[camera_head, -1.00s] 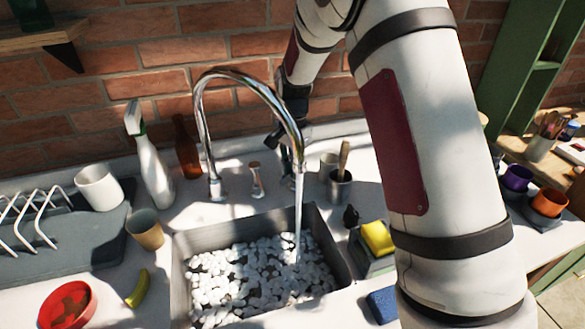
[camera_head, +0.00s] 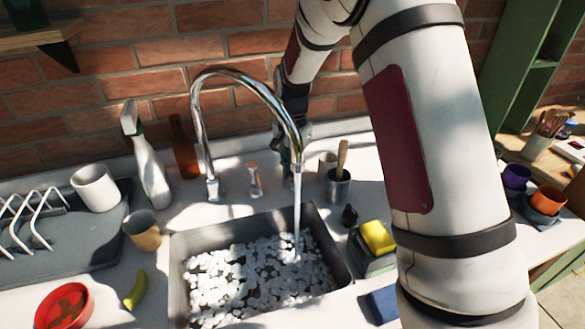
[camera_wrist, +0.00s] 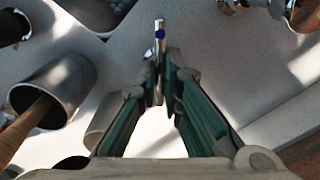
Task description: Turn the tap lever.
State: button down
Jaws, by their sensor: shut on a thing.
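The tap lever (camera_wrist: 160,40) is a thin metal bar with a blue dot, seen in the wrist view. My gripper (camera_wrist: 161,88) has its green fingers closed on the lever's near end. In the head view my gripper (camera_head: 285,150) is behind the curved chrome spout (camera_head: 203,130), and the lever cannot be made out there. Water (camera_head: 297,205) runs from the spout into the grey sink (camera_head: 338,262), which holds white foam-like lumps. A small copper-topped fitting (camera_head: 254,180) stands left of my gripper.
A metal cup with a wooden handle (camera_head: 338,190) stands close right of my gripper, with a pale cup (camera_head: 327,163) beside it. A brown bottle (camera_head: 184,148) and a white spray bottle (camera_head: 150,170) stand left of the spout. The brick wall (camera_head: 120,75) is close behind.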

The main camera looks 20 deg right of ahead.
jog(key=c, duration=1.7)
grip_release()
notch_tip(320, 180, up, 12)
jog(key=shift+r, duration=0.1)
